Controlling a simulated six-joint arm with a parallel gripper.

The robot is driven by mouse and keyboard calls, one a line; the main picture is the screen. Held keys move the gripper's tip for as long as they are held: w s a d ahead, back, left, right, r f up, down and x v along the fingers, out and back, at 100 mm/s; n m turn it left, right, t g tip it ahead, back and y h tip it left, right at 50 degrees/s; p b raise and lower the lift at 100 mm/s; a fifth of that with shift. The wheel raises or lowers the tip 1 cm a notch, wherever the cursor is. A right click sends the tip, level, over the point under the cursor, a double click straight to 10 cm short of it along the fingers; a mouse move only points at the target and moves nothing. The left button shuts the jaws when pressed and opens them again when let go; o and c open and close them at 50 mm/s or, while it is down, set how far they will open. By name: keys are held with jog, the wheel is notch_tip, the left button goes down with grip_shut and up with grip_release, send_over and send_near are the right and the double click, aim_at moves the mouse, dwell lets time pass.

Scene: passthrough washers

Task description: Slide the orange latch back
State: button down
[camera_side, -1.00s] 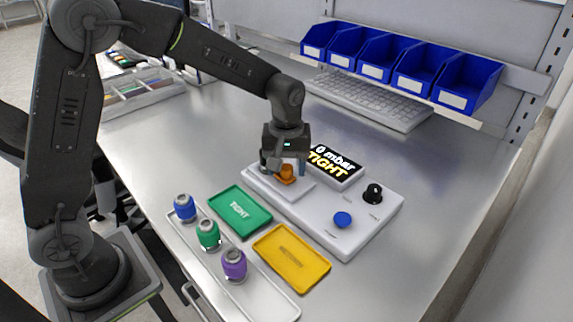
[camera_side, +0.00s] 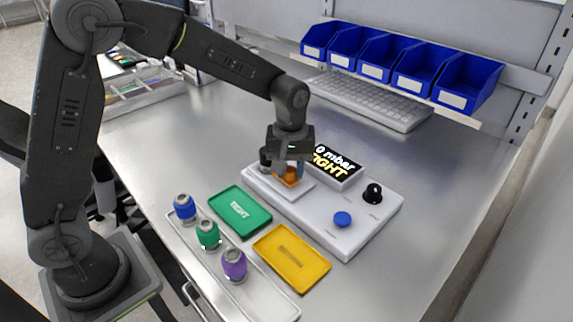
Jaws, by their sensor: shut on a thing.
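The orange latch (camera_side: 291,178) sits on the raised pale plate at the left end of the white test unit (camera_side: 321,208). My gripper (camera_side: 284,172) points down over that end, with its fingers on either side of the latch. It is shut on the latch. The fingers hide part of the latch, so its full shape does not show.
A display (camera_side: 337,160) reading "0 mbar TIGHT" stands behind the latch, its left edge partly covered. The unit carries a blue button (camera_side: 342,219) and a black knob (camera_side: 373,193). Green (camera_side: 240,212) and yellow (camera_side: 291,258) trays and a rack (camera_side: 262,296) of fittings lie in front.

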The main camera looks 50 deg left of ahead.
aim_at(295, 183)
jog(key=shift+d, duration=0.85)
jog(key=c, duration=0.8)
grip_release()
jog(key=shift+r, duration=0.1)
notch_tip(295, 183, up, 14)
jog(key=s+a+m+t, duration=0.2)
jog(key=s+a+m, duration=0.1)
jog(key=s, duration=0.7)
jog(key=s+a+f+m+t, duration=0.1)
jog(key=s+a+m+t, duration=0.2)
jog(key=s+m, duration=0.3)
jog(key=s, duration=0.5)
jog(key=shift+s+f+t, duration=0.25)
jog(key=shift+t, duration=0.05)
